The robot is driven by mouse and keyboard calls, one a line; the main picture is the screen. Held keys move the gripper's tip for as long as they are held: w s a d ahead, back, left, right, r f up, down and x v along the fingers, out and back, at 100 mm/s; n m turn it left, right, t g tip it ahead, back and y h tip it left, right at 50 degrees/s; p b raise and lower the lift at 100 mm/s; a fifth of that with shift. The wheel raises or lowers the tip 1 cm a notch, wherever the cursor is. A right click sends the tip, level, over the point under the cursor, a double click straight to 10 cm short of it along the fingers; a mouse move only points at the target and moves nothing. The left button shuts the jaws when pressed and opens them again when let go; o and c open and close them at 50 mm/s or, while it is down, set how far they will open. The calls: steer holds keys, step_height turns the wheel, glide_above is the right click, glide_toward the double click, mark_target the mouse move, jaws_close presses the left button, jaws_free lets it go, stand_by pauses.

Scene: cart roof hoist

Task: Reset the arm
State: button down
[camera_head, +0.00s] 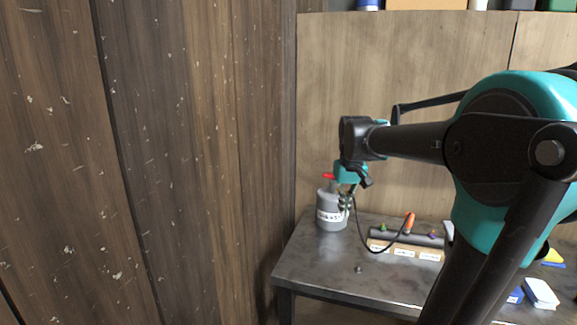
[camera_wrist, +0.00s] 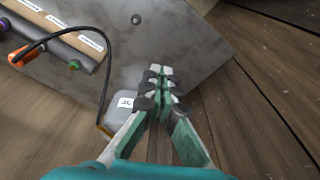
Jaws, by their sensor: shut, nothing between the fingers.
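My teal and black arm reaches from the right across the head view to the bench's back left corner. My gripper (camera_head: 345,205) points down there, in front of a grey labelled canister (camera_head: 331,221) with a red part at its top. In the wrist view my gripper (camera_wrist: 160,75) is shut with its fingertips together and nothing between them. The canister (camera_wrist: 120,102) shows just left of the fingers and is partly hidden by them. I cannot tell whether the fingers touch it.
The metal bench (camera_head: 325,265) carries a dark rack (camera_head: 385,236) with an orange-handled tool (camera_head: 409,222), a black cable and white labels. A small knob (camera_head: 358,269) sits on the bench top. A wooden wall (camera_head: 150,160) stands close on the left. White and yellow items lie at the right.

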steer(key=s+d+f+m+t, duration=0.1)
steer(key=s+d+f+t, duration=0.1)
steer(key=s+f, duration=1.5)
step_height(320, 180, down, 4)
steer(key=shift+s+d+r+t, duration=0.1)
steer(key=shift+s+d+t, duration=0.05)
steer(key=shift+t, duration=0.15)
